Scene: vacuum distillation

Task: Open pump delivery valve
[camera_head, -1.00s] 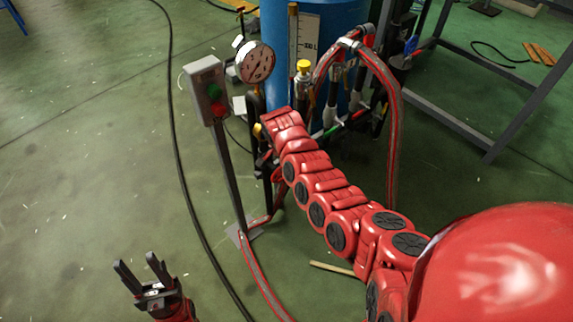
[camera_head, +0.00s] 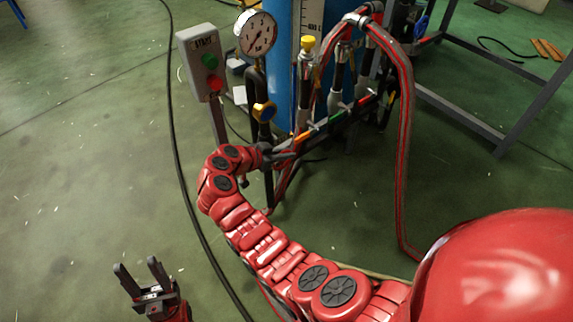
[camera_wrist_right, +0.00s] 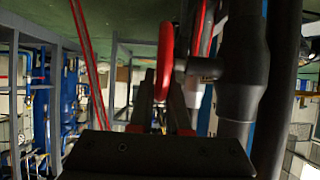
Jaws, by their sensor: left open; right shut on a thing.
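In the right wrist view a red valve handwheel (camera_wrist_right: 165,55) stands edge-on, fixed by a short stem to a dark vertical pipe (camera_wrist_right: 242,65). My right gripper (camera_wrist_right: 163,96) is shut on it, one finger on each side of the rim. In the head view my right gripper (camera_head: 284,153) is at the pipework, low beside the manifold; the handwheel is hidden there. My left gripper (camera_head: 142,272) is open and empty over bare floor, far from the pipework. I cannot tell from the wheel how far the valve is turned.
A black cable (camera_head: 176,140) crosses otherwise clear floor.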

